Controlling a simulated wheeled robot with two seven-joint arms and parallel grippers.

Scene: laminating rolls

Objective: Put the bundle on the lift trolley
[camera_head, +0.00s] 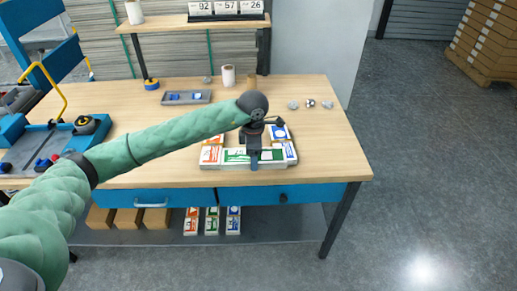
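A group of white boxes with orange, green and blue labels (210,155) lies near the front edge of the wooden table; I cannot tell whether it is the bundle. My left arm, in a green sleeve, reaches over the table from the left. My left gripper (254,158) points down at the green-labelled box and partly covers the group. I cannot tell whether its fingers are apart or touch the boxes. My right gripper is out of view. No lift trolley can be clearly made out.
The wooden table (335,150) has a blue machine with a yellow handle (52,95) at left. A grey tray (186,97), a white roll (228,75) and small grey pieces (310,103) stand behind. More boxes sit on the lower shelf (280,222). The floor at right (430,170) is clear.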

